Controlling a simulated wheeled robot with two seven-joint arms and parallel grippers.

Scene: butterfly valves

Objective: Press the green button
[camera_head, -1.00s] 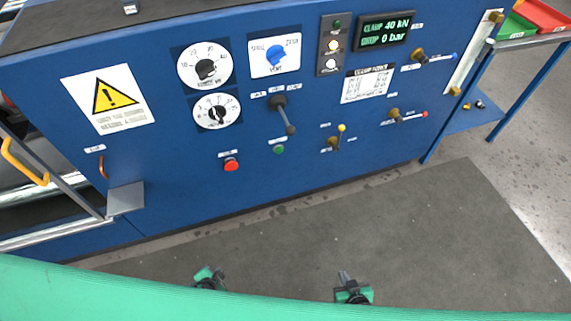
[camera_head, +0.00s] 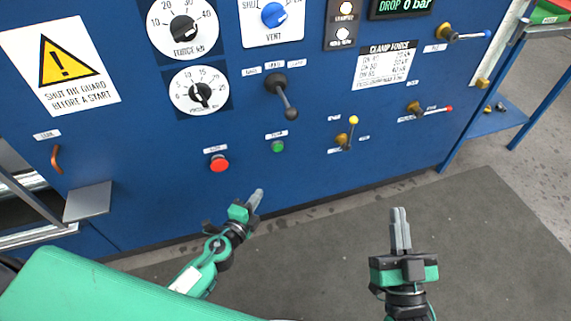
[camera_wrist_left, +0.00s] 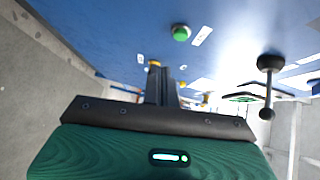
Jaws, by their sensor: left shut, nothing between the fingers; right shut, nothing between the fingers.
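The green button (camera_head: 278,146) is a small round button on the blue panel, right of a red button (camera_head: 219,163) and below a black lever (camera_head: 282,95). The green button also shows in the left wrist view (camera_wrist_left: 181,33), above and beyond the fingers. My left gripper (camera_head: 256,199) is shut and empty, below the green button and apart from it. Its closed fingers show in the left wrist view (camera_wrist_left: 162,82). My right gripper (camera_head: 399,227) is shut and empty, over the grey mat, well to the right of the green button.
The blue panel carries dials (camera_head: 184,28), a blue vent knob (camera_head: 274,14) and small valve handles (camera_head: 347,134) on the right. A grey ledge (camera_head: 88,201) sticks out at left. A blue-legged cart (camera_head: 500,120) stands at right. The grey mat (camera_head: 330,245) is clear.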

